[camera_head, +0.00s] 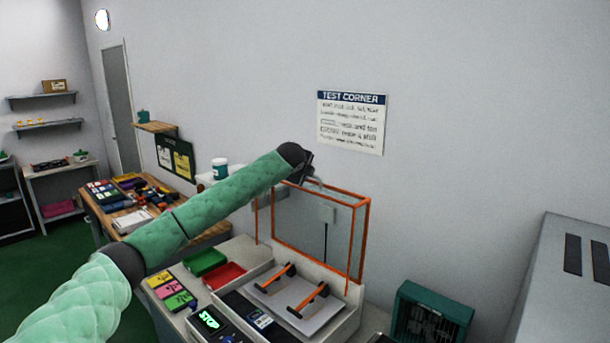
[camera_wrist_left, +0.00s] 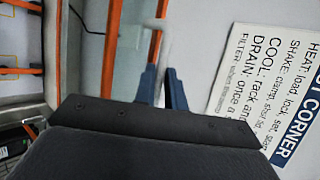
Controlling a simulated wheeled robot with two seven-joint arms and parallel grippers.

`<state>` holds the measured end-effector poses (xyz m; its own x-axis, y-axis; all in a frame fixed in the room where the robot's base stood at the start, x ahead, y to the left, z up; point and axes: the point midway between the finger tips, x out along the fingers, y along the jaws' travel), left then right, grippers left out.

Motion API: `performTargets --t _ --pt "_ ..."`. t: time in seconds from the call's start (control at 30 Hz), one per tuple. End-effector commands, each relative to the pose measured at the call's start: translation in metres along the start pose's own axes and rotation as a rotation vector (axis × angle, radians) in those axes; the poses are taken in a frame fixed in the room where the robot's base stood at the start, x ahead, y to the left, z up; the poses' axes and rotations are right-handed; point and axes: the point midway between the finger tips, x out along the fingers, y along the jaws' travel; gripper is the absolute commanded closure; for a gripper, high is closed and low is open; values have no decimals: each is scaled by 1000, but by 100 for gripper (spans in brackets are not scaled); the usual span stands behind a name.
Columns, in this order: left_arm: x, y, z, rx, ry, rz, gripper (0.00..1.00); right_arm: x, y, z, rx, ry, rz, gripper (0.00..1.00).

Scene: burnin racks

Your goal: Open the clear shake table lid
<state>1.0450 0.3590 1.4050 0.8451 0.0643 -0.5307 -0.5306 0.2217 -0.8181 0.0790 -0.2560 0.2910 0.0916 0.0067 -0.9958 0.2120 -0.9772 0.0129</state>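The clear shake table lid (camera_head: 346,240) has orange edges and stands raised, roughly upright, at the back of the shake table (camera_head: 345,328). My left gripper (camera_head: 312,180) is at the lid's top edge. In the left wrist view its dark fingers (camera_wrist_left: 161,90) are close together with a pale bar, seemingly the lid's handle (camera_wrist_left: 165,48), between them. The lid's orange frame (camera_wrist_left: 111,40) runs beside them. The exact contact is partly hidden. My right gripper is not in view.
The shake table's bed holds two orange-topped clamps (camera_head: 308,300). A control box with a green display (camera_head: 209,319) stands in front. Red (camera_head: 224,275) and green (camera_head: 204,262) trays lie left. A teal unit (camera_head: 430,315) stands right. The wall with a sign (camera_head: 351,122) is close behind.

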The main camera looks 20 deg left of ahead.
Motion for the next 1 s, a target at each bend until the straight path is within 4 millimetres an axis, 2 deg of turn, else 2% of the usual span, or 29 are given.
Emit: performTargets --t 0.03,0.1,0.47,0.57,0.87,1.0 --pt "-4 -8 4 -4 -3 -12 80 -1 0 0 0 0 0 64" --pt "-4 -7 4 -3 -3 -10 68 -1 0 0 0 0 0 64" --pt "-5 -2 1 -2 -1 -6 68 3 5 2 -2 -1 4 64" --pt "-13 -1 0 -1 0 -7 68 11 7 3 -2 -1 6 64" --pt "-58 -2 1 -1 -1 -8 68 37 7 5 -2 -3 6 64" --pt "-72 -3 2 -2 0 -7 68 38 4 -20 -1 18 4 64"
